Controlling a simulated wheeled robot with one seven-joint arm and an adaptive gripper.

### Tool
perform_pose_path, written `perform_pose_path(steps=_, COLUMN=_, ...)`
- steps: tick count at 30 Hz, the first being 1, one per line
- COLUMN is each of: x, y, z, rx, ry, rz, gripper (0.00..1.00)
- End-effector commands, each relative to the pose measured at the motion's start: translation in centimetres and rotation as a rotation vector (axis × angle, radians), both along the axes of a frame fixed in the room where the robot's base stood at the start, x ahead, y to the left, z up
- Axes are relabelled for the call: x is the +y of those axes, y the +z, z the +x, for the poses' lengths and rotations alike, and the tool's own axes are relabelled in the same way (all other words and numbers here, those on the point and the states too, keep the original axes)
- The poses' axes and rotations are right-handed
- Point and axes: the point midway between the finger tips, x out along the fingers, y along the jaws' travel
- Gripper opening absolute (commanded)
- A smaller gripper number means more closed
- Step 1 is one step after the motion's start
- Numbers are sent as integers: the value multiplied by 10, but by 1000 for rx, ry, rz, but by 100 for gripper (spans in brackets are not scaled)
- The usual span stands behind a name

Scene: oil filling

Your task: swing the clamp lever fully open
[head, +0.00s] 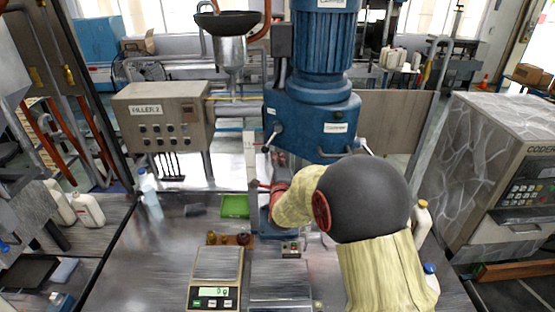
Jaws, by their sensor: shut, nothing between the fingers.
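A small red bar with a rounded end (259,185) sticks out to the left at the foot of the blue capper (312,110). It looks like the clamp lever, but it is too small to be sure. Its right end meets a larger red part beside my arm's far end, and I cannot tell how far it is swung. My arm reaches in from the lower right towards this spot. Its dark rounded joint and pale links cover much of the capper's base. My gripper's fingers do not show, so contact with the lever cannot be seen.
A scale (216,268) stands at the front, with small brown pieces (228,238) behind it. A green tray (235,206) lies left of the capper's base. The filler (163,115) stands at the back left. A pale bottle (151,197) is at the left. The coder (510,180) stands right.

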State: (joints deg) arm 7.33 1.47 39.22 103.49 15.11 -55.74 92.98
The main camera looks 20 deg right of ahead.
Motion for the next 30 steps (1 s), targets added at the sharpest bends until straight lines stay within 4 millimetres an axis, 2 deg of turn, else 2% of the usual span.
perform_pose_path(steps=20, x=10, y=0, z=4, rx=-42, ry=1, rz=93, gripper=0)
perform_pose_path(steps=30, x=24, y=-1, z=10, rx=-99, ry=3, rz=225, gripper=0)
